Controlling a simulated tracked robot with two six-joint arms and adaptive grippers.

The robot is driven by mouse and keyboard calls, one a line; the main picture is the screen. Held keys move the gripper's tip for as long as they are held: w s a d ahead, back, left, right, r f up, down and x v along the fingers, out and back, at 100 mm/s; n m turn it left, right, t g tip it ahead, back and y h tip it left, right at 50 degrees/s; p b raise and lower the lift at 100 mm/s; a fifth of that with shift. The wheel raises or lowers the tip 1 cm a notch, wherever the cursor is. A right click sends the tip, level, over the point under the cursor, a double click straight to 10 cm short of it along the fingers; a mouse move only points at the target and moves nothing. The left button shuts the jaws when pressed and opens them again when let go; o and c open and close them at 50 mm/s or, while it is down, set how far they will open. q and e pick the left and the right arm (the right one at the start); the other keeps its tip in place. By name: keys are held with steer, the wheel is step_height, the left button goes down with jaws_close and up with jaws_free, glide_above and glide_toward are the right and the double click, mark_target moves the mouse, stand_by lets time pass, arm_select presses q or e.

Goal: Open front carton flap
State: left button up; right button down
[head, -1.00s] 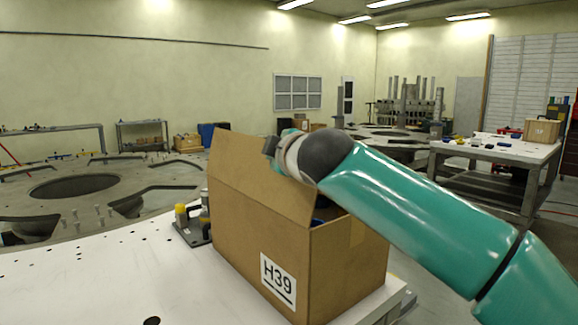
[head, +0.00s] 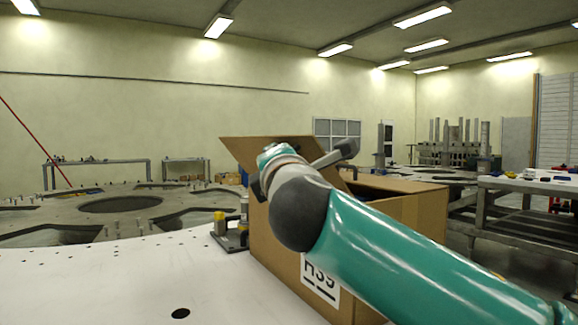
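The brown cardboard carton (head: 424,212) stands on the white plate with its top partly open. Its printed label (head: 319,283) is partly covered by my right arm. A flap (head: 240,150) stands raised and slanted along the carton's left side, its right part hidden behind my wrist. A dark gap into the carton shows right of the wrist. My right arm comes in from the right across the carton. Grey parts of my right gripper (head: 338,154) show beyond the wrist, above the opening; its fingertips are not clear. My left gripper is not in view.
A small fixture with a yellow-topped post (head: 220,222) stands on the white plate (head: 110,275) just left of the carton. The plate's left part is clear. A large plate with round openings (head: 120,205) lies beyond. A workbench (head: 525,187) stands at the right.

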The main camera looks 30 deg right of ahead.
steer(key=shift+a+f+n+t+y+b, duration=0.15)
steer(key=shift+a+f+n+t+b, duration=0.2)
steer(key=shift+f+n+b, duration=0.45)
steer(key=shift+a+f+n+t+y+b, duration=0.15)
steer(key=shift+a+f+n+t+b, duration=0.15)
steer(key=shift+f+n+b, duration=0.5)
steer(key=shift+r, duration=0.15)
steer(key=c, duration=1.2)
jaws_free()
steer(key=shift+d, duration=0.15)
steer(key=shift+s, duration=0.1)
